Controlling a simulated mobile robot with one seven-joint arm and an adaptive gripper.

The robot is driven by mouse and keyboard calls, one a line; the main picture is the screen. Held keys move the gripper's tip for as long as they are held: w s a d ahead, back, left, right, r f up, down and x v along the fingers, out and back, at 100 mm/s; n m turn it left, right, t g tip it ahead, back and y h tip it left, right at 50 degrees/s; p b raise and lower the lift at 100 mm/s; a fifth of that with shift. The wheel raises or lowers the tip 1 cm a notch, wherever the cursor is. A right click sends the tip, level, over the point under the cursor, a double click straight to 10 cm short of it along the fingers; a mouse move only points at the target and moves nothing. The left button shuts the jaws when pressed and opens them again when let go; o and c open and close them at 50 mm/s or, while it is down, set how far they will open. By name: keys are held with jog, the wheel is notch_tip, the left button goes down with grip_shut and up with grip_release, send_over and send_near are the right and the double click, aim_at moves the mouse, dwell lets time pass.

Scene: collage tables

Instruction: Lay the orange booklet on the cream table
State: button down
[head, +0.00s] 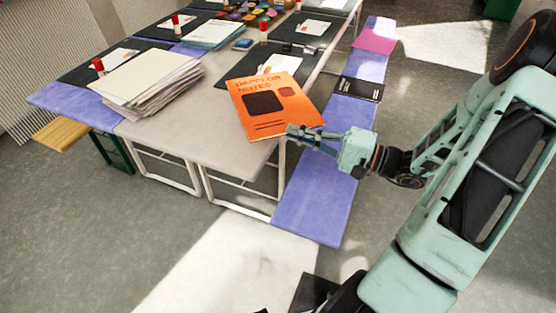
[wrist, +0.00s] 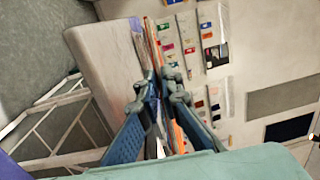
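The orange booklet (head: 268,103), with dark panels and lettering on its cover, faces the head camera over the near right corner of the cream table (head: 205,122). My gripper (head: 302,135) is shut on the booklet's lower right edge. In the wrist view the booklet (wrist: 149,42) is nearly edge-on between the close-set blue fingers (wrist: 155,85). The table top (wrist: 100,60) shows left of it. The booklet looks tilted and held above the table; the exact gap cannot be told.
A paper stack (head: 148,82) stands on the table's left part. Dark mats (head: 240,67), a red-capped glue stick (head: 263,32) and paint pots (head: 250,10) lie farther back. A purple bench (head: 315,195) runs along the right side, with a black booklet (head: 358,88) on it. The near table top is bare.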

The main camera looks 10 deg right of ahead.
jog(key=a+f+b, duration=0.2)
jog(key=a+f, duration=0.2)
jog(key=f, duration=0.4)
jog(key=shift+w+a+f, duration=0.15)
jog(key=shift+w+f, duration=0.1)
jog(key=shift+f, duration=0.15)
jog(key=shift+f+b, duration=0.25)
jog(key=shift+b, duration=0.15)
jog(key=c, duration=2.1)
grip_release()
jog(key=shift+r, duration=0.15)
